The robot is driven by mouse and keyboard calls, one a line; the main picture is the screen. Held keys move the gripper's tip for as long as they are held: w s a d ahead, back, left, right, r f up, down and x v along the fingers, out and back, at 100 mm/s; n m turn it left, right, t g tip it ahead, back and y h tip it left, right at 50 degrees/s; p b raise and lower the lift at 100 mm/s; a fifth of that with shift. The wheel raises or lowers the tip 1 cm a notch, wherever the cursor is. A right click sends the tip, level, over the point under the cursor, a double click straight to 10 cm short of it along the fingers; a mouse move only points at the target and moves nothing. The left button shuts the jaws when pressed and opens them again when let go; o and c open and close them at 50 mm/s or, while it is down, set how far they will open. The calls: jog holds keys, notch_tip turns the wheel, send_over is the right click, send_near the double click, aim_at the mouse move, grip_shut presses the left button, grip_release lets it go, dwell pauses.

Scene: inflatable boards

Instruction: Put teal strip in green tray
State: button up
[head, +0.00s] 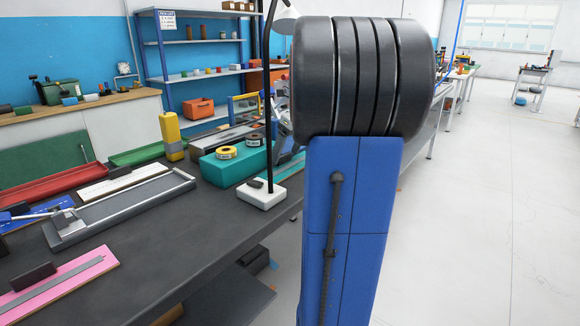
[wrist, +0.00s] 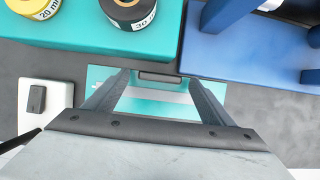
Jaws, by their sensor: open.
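The teal strip (wrist: 150,105) lies flat on the dark bench in the wrist view, with a pale band along it and a dark raised block (wrist: 160,77) on top. It shows partly behind my arm in the head view (head: 287,169). My gripper (wrist: 158,78) is open above the strip, one finger towards each side of the dark block. I cannot tell whether the fingers touch anything. The green tray (head: 137,156) lies at the back of the bench in the head view, left of the yellow bottle.
A teal box (head: 222,166) carrying tape rolls stands beside the strip, and a blue stand (wrist: 235,62) is close on the right. The lamp's white base (head: 262,194) is near. A red tray (head: 45,185) and a grey frame (head: 120,212) lie left.

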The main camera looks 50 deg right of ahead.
jog(key=shift+f, duration=0.2)
jog(key=c, duration=1.3)
